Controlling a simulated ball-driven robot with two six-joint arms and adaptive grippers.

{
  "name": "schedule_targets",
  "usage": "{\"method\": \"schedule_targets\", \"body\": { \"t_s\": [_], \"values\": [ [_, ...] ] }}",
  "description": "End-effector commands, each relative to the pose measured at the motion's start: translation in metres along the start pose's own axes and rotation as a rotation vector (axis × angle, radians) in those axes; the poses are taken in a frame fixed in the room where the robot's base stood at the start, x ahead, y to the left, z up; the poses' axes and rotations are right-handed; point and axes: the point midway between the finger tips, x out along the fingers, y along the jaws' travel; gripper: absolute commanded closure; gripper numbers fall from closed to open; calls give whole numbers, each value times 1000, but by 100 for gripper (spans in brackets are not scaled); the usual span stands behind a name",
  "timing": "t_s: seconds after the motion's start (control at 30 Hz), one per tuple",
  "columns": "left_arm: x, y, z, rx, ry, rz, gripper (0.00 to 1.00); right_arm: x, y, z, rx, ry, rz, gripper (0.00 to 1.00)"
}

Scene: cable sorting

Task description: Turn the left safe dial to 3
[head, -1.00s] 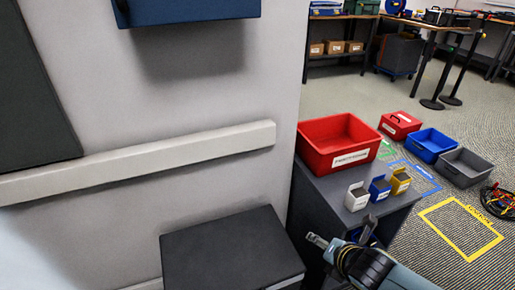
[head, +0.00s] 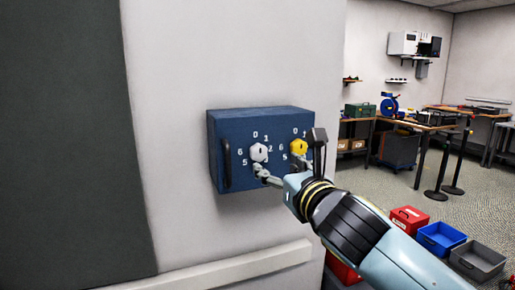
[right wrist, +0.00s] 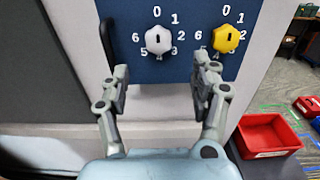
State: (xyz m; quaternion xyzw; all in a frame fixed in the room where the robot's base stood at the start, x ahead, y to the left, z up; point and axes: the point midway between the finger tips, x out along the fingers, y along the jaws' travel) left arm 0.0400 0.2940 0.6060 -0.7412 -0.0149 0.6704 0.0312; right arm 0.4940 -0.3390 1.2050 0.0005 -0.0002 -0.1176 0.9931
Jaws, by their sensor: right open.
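The blue safe (head: 228,150) is on the pale wall, with a dark handle at its left side. Its left dial (head: 258,152) is white, with numbers around it; it also shows in the right wrist view (right wrist: 159,40). Its dark slot looks upright, roughly toward 0. The right dial (head: 298,147) is yellow and also shows in the right wrist view (right wrist: 227,38). My right gripper (head: 288,160) is open and empty in front of the safe. In the right wrist view its fingers (right wrist: 162,78) are spread below and to either side of the white dial, apparently not touching it. My left gripper is out of view.
A pale rail (head: 215,268) runs along the wall below the safe. A dark panel (head: 70,140) fills the left. Red (head: 408,219), blue (head: 440,238) and grey (head: 478,259) bins stand at the right. A red tray (right wrist: 266,135) sits lower right in the wrist view.

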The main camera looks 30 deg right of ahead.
Motion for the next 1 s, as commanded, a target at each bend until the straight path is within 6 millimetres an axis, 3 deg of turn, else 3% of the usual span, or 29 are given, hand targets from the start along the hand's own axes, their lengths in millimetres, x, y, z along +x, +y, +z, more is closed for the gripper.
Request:
{"method": "schedule_targets", "body": {
  "t_s": [0.3,0.5,0.87,1.0],
  "values": [
    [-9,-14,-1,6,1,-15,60,63,0,1,1,0,-1,37],
    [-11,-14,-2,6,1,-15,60,89,0,0,1,0,0,37],
    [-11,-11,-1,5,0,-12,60,96,0,-1,1,1,0,37],
    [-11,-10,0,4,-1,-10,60,96,0,-1,1,1,0,52]
  ]
}}
